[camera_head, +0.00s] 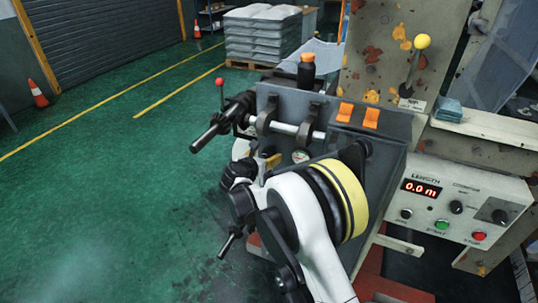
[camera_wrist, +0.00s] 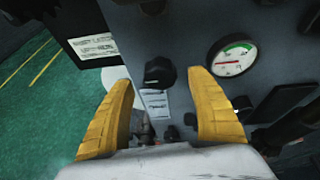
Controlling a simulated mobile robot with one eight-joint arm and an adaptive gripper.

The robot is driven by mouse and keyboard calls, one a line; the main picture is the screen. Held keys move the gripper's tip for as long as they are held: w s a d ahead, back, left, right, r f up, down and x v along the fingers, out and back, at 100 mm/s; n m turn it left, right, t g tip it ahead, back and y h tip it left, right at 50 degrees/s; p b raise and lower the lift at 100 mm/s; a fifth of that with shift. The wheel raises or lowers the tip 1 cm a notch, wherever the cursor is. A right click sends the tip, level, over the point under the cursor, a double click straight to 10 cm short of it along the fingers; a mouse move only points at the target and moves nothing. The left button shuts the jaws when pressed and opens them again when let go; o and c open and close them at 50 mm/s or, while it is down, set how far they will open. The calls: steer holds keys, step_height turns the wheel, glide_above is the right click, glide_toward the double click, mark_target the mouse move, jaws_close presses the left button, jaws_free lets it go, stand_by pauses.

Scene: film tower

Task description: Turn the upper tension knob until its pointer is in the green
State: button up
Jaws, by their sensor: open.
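My gripper (camera_wrist: 160,78) is open in the wrist view, its two yellow fingers spread wide. A black knob (camera_wrist: 160,72) on the grey machine panel shows between the fingertips, beyond them, with no clear contact. A white label (camera_wrist: 154,102) sits just below it. A round white gauge (camera_wrist: 232,60) is to the right of the right finger. It has a green band at its upper right, and its reddish pointer seems to lie outside that band, toward the left. The gauge (camera_head: 300,156) also shows in the head view, but my arm hides the knob there.
A control box (camera_head: 460,205) with a red display is at right.

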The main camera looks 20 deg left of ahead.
mark_target(268, 153)
steer(key=shift+x, duration=2)
steer(key=shift+r, duration=0.1)
steer(key=c, duration=1.2)
steer(key=shift+o, duration=0.2)
steer(key=shift+b, duration=0.3)
